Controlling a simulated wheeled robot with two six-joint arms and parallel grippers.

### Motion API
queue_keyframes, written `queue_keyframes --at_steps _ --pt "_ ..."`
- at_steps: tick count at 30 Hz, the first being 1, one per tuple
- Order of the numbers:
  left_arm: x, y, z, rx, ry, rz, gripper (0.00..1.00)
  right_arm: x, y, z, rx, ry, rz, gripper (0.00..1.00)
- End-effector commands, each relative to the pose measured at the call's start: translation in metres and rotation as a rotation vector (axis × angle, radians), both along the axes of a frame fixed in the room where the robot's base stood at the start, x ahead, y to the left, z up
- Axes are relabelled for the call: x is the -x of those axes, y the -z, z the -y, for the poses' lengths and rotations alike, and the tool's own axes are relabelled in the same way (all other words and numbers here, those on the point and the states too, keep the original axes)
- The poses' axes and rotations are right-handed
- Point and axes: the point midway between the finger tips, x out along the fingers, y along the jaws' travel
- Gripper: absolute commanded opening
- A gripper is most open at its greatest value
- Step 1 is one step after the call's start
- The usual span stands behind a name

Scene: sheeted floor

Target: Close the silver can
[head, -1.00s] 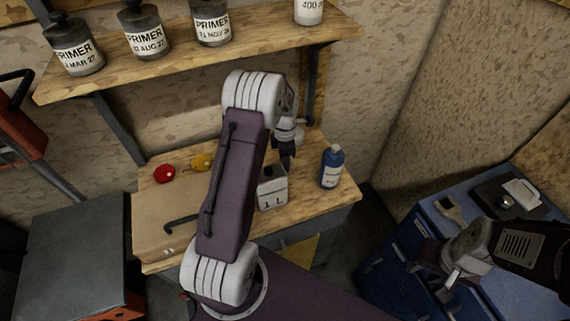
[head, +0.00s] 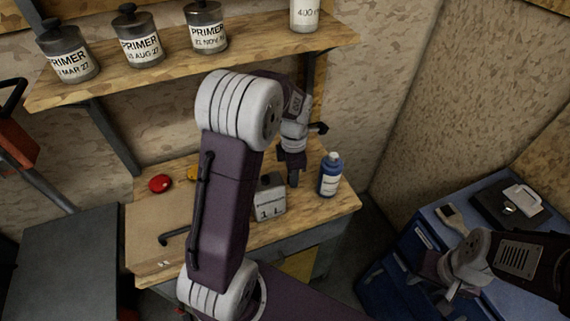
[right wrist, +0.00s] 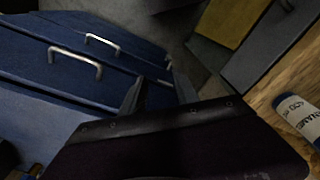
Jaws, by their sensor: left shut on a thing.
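The silver can (head: 271,204), a squarish tin marked 1 L, stands upright on the wooden bench, partly hidden by my left arm. Its top looks dark, and I cannot tell whether it is open. My left gripper (head: 293,180) points down just right of and behind the can, close to its top. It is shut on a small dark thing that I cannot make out. My right gripper (head: 446,282) is over the blue drawer cabinet at the right, its fingers apart and empty; its dark fingers also show in the right wrist view (right wrist: 158,94).
A blue bottle (head: 330,175) stands close right of the gripper. A red lid (head: 160,183) and a yellow one (head: 193,173) lie at the bench's left, with a black bent handle (head: 174,236) in front. A shelf (head: 240,60) with several tins hangs above. The blue cabinet (head: 400,262) holds a brush.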

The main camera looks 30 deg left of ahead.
Motion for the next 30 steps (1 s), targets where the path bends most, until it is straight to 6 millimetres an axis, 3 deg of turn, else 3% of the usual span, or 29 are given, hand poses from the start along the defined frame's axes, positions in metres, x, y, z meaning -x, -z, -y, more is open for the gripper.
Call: queue_keyframes --at_steps 6,12,26,30 --pt "0.039 0.001 0.046 0.0 0.006 0.0 0.0 0.0 0.011 0.0 0.0 0.0 0.0 0.36" --pt "0.058 0.0 0.069 0.0 0.002 0.001 0.0 0.0 0.013 0.0 0.0 0.0 0.0 0.36" --pt "0.064 0.0 0.075 0.0 -0.001 0.0 0.0 0.0 0.014 0.0 0.0 0.0 0.0 0.36" --pt "0.064 0.001 0.074 0.0 0.015 -0.001 0.0 0.0 0.014 0.0 0.0 0.0 0.0 0.73"
